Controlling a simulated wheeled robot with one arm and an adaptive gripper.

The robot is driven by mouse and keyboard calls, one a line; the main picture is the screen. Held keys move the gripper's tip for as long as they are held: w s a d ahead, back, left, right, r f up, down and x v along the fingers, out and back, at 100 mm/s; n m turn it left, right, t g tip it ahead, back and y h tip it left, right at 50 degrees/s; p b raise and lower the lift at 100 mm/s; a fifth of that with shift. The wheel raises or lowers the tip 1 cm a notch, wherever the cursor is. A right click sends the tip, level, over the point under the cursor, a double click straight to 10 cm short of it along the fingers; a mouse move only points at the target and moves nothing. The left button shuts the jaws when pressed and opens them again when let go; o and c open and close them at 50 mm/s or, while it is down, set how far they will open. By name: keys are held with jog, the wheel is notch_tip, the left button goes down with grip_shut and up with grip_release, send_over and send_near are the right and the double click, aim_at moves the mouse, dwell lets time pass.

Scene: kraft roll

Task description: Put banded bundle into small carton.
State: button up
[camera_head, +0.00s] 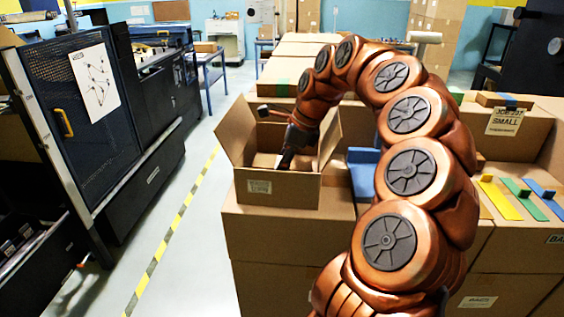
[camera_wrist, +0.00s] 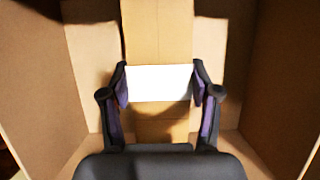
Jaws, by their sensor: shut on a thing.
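An open brown carton (camera_head: 278,192) stands on a stack of boxes with its flaps up; the small label on its front is too blurred to read. My gripper (camera_head: 284,163) reaches down into it. In the wrist view, my gripper (camera_wrist: 160,84) is shut on a tan bundle with a white band (camera_wrist: 159,83), one finger at each side of the band. The carton walls (camera_wrist: 92,75) rise left and right of the bundle. I cannot tell whether the bundle touches the carton floor. The bundle is hidden in the head view.
At right, a box bears a sign reading SMALL (camera_head: 505,121). Yellow, green and blue strips (camera_head: 500,199) lie on boxes below it. A blue piece (camera_head: 363,172) lies right of the open carton. Dark machinery (camera_head: 85,130) stands at left, beyond a clear floor with striped tape (camera_head: 172,228).

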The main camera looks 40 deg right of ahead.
aim_at(296, 163)
jog(key=shift+f, duration=0.25)
jog(key=o, duration=1.4)
jog(key=shift+r, duration=0.1)
jog(key=shift+r, duration=0.2)
jog(key=shift+s+d+r+b, duration=0.1)
jog(key=shift+d+r+b, duration=0.1)
jog(key=shift+r+b, duration=0.15)
jog(key=b+v, duration=0.1)
jog(key=v, duration=0.6)
jog(key=shift+r+b, duration=0.3)
jog(key=shift+b, duration=0.1)
jog(key=shift+p+v, duration=0.8)
jog(key=shift+v, duration=1)
jog(key=shift+s+f, duration=0.1)
